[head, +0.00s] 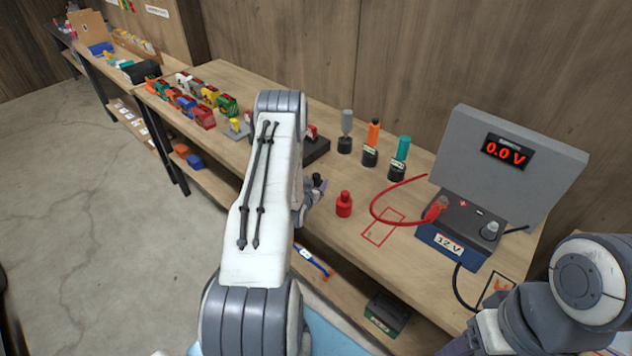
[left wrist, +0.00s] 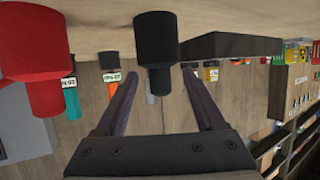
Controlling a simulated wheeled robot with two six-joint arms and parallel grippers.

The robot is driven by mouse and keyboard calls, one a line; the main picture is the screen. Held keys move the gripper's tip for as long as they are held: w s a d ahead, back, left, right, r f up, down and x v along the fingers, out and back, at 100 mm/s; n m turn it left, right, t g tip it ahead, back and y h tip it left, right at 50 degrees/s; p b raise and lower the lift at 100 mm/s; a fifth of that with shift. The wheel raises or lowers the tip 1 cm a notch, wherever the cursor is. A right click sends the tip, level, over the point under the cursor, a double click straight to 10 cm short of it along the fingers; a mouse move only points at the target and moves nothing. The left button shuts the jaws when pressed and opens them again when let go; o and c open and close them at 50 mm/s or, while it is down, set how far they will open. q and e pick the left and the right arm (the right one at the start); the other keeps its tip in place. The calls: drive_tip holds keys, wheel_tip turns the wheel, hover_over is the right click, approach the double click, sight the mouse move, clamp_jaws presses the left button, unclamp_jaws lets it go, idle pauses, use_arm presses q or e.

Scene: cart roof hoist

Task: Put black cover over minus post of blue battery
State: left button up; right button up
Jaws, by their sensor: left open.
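The black cover (head: 318,181) stands upright on the bench beside my left gripper (head: 308,194), partly hidden by it. In the left wrist view my left gripper (left wrist: 158,80) is open, and the black cover (left wrist: 156,50) shows in the gap between its fingertips, not clasped. The blue battery (head: 448,247), labelled 12V, sits to the right in front of a grey panel. Its minus post (head: 489,231) is the bare grey post on the right. A red clamp (head: 434,211) sits at its other post. My right gripper is out of view.
A red cover (head: 344,204) stands close to the right of the black one. A red cable (head: 375,200) loops left of the battery. Bottles (head: 371,145) stand behind, and a dark block (head: 316,148) lies farther left. A red outlined rectangle (head: 384,226) is bare.

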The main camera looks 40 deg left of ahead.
use_arm(q)
drive_tip(key=shift+x, duration=1.2)
clamp_jaws()
drive_tip(key=shift+r, duration=0.15)
